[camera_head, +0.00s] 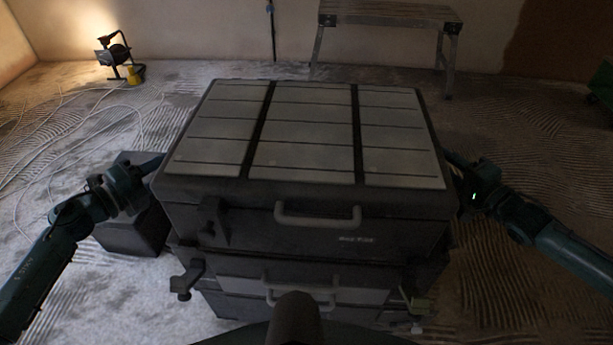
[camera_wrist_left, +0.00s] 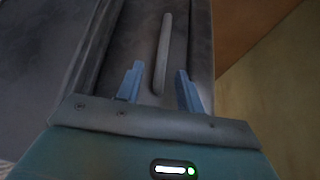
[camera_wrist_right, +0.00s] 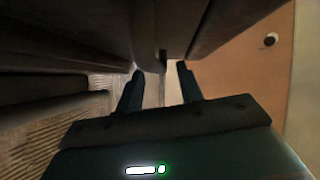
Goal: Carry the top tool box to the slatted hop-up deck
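The top tool box (camera_head: 310,205) is dark, with grey panels on its lid and a grey front handle. It sits on a stack of similar boxes (camera_head: 300,283). The slatted hop-up deck (camera_head: 385,13) stands at the back against the wall. My left gripper (camera_head: 153,166) is at the box's left side. In the left wrist view its fingers (camera_wrist_left: 158,86) are open, with a grey handle bar (camera_wrist_left: 163,50) between them. My right gripper (camera_head: 453,165) is at the right side. In the right wrist view its fingers (camera_wrist_right: 159,75) are apart, with a dark bar-like part between them.
A dark box (camera_head: 130,235) stands on the floor left of the stack. A green object (camera_head: 602,83) is at the far right. Ridged floor between stack and deck looks clear.

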